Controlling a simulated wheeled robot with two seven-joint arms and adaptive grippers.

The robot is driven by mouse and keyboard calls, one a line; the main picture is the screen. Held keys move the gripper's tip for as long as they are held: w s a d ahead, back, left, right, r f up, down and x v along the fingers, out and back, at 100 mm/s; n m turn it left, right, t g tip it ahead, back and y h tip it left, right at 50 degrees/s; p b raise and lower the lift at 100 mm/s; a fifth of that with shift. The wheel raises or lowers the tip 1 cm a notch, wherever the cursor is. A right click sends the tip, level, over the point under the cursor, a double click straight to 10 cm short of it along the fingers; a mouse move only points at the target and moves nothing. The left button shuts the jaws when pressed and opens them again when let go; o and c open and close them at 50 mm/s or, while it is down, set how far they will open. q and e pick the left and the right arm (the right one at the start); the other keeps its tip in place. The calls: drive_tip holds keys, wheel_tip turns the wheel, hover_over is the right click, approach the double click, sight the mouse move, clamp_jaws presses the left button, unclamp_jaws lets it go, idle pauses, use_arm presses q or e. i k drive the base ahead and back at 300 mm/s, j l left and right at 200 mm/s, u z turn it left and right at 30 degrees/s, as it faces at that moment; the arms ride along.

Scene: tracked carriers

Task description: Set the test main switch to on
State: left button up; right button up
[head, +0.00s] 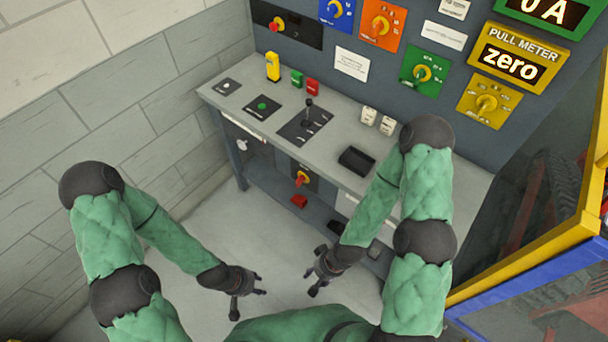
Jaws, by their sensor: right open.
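A red-and-yellow rotary switch (302,179) sits on a dark plate on the bench front, below the worktop. Another red-and-yellow rotary switch (276,25) is on a black plate at the upper left of the wall panel. Their labels are too small to read, so I cannot tell which one is the test main switch, nor its set position. My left gripper (253,294) is open and empty, low in front of the bench. My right gripper (313,281) is open and empty, below and slightly right of the lower switch. Neither gripper touches a switch.
The grey bench (340,137) carries a black lever (309,112), a yellow block (272,66) and a black box (356,160). Green and orange knob plates line the panel (395,75). A yellow-and-blue frame (540,255) stands at right. The floor before the bench is clear.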

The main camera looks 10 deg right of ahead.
sight(301, 179)
drive_tip(key=i+j+z, duration=0.15)
drive_tip(key=z, duration=1.1)
drive_tip(key=i+j+z, duration=0.1)
drive_tip(key=j+z, duration=0.25)
drive_tip(key=j, duration=0.5)
drive_tip(key=j+z, duration=0.35)
drive_tip(key=j, duration=0.5)
drive_tip(key=k+j+z, duration=0.2)
drive_tip(key=j+z, duration=0.15)
drive_tip(key=j, duration=0.9)
drive_tip(key=k+j, duration=0.15)
drive_tip(key=j, duration=0.3)
